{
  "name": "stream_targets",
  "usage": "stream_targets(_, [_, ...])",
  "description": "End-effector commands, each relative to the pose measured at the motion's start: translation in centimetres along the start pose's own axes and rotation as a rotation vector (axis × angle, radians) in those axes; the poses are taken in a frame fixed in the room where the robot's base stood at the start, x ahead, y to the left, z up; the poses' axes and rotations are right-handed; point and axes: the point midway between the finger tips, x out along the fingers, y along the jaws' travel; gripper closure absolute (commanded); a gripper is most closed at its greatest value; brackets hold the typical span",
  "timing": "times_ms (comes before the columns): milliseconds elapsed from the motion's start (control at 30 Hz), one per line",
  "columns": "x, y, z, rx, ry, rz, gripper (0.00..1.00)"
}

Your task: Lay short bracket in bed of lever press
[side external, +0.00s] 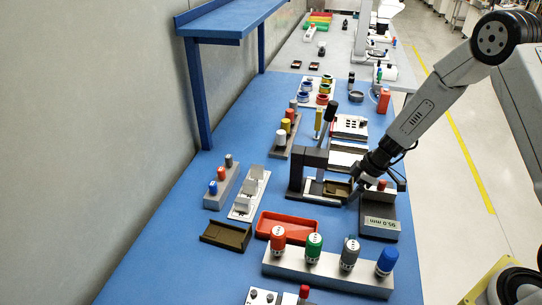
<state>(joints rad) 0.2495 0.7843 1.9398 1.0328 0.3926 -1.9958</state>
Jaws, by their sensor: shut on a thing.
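The lever press (313,160) is a dark frame with a tall black-knobbed lever, standing mid-bench. Its bed (313,187) lies low at the front, and a shallow olive-brown tray-like piece (337,189) sits at the bed's right side. My gripper (354,194) points down at the right edge of that piece, close beside the press. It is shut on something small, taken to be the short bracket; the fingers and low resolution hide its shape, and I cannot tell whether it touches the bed.
A gauge with a "95.0 mm" display (381,224) stands close to the gripper's right. Blue bench shows at left.

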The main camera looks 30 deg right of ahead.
Motion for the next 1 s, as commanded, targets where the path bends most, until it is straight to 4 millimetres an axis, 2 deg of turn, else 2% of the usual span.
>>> stream_targets(200, [0.3, 0.0, 0.1, 0.001, 0.0, 0.0, 0.74])
stream_targets(233, [0.2, 0.0, 0.1, 0.001, 0.001, 0.0, 0.03])
stream_targets(267, [0.2, 0.0, 0.1, 0.001, 0.001, 0.0, 0.0])
stream_targets(667, [-0.1, 0.0, -0.1, -0.001, 0.0, 0.001, 0.0])
stream_targets(1000, [-2.9, 0.1, -0.1, 0.0, 0.002, 0.002, 0.0])
